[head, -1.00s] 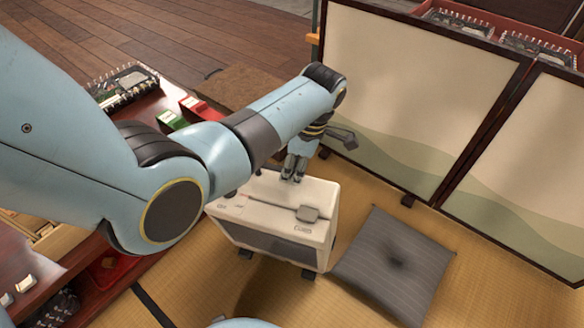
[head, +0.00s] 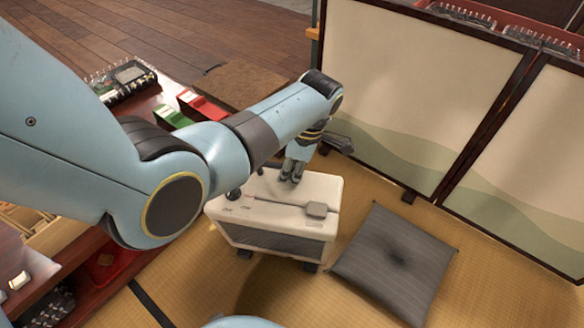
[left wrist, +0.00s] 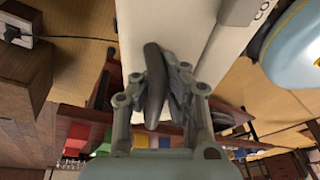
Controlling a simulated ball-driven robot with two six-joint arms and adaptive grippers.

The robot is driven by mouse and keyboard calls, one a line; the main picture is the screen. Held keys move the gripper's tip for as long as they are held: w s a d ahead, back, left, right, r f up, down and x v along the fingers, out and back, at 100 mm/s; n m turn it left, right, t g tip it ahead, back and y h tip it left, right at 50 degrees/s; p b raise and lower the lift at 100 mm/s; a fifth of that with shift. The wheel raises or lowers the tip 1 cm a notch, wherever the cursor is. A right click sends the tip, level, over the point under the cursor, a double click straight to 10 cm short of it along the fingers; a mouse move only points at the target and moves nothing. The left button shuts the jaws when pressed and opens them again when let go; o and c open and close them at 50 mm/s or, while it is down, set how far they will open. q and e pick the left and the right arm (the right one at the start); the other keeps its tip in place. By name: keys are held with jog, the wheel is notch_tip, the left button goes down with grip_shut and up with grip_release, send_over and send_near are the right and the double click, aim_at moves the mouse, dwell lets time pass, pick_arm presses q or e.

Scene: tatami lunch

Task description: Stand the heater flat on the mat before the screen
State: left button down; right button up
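The heater (head: 278,215) is a cream box with a dark front grille and dark feet, on or just above the tatami mat (head: 195,290) before the folding screen (head: 400,110). A dark shadow lies on the mat in front of it; I cannot tell if all its feet touch. My left gripper (head: 292,172) reaches down to the back of its top. In the left wrist view the fingers (left wrist: 160,90) close around a dark handle-like piece (left wrist: 153,85) against the heater's pale body (left wrist: 170,30). My right gripper is not in view.
A grey cushion (head: 395,262) lies close to the right of the heater. A dark red table (head: 95,265) with boxes and other items stands at the left. Bare mat lies in front of the heater. A red tray (head: 490,30) shows behind the screen.

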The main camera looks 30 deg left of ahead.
pick_arm(q)
jog(key=c, duration=2)
grip_release()
jog(key=shift+d, duration=0.1)
jog(key=o, duration=0.5)
jog(key=shift+d, duration=0.1)
